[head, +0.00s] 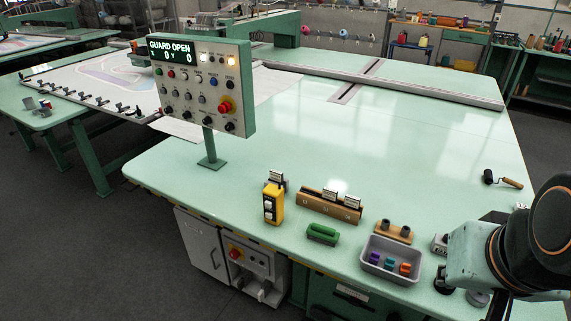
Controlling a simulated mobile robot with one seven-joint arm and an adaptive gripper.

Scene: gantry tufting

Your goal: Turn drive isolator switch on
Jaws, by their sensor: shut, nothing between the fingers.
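Part of my arm (490,262) reaches in at the lower right, over the table's near right corner, well to the right of the switch. I cannot make out my gripper's fingers. The control panel (205,85) stands on a post above the table; its display reads GUARD OPEN, X 0, Y 0, with lit lamps and a red stop button (225,106).
On the table (330,130) near its front edge are a yellow pendant (273,204), a wooden block with cards (328,206), a green handle-like piece (322,234) and a grey tray (392,272) of coloured spools. A roller (503,179) lies at right. The table's middle is clear.

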